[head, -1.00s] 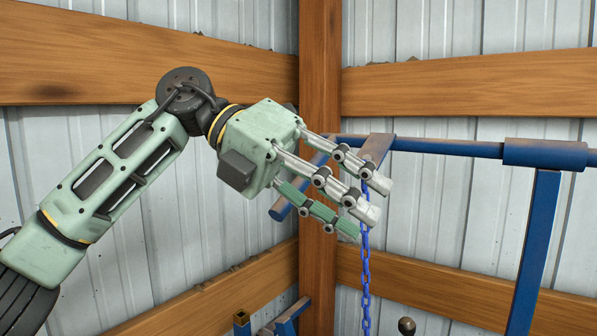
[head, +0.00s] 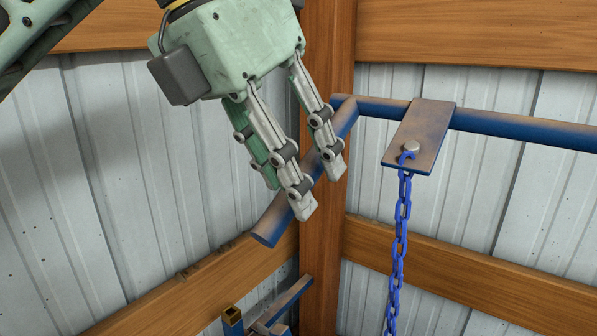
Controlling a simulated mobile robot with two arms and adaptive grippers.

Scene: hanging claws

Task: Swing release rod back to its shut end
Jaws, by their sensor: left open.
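The blue release rod (head: 520,130) runs across the upper right, worn brown in places. Its bent handle end (head: 272,224) slants down and left towards me from the corner post. A brown-and-blue plate (head: 425,130) sits on the rod, and a blue chain (head: 401,235) hangs from the plate's pin. My left gripper (head: 314,190) points down at the bent end, with its fingers open. The fingers overlap the middle of the bent end in the head view and hide part of it; I cannot tell whether they touch it. My right gripper is not in view.
A wooden corner post (head: 322,270) stands right behind the bent end. Wooden rails (head: 480,275) cross the corrugated metal walls. A blue frame with a square tube end (head: 232,315) shows at the bottom. The space left of the bent end looks clear.

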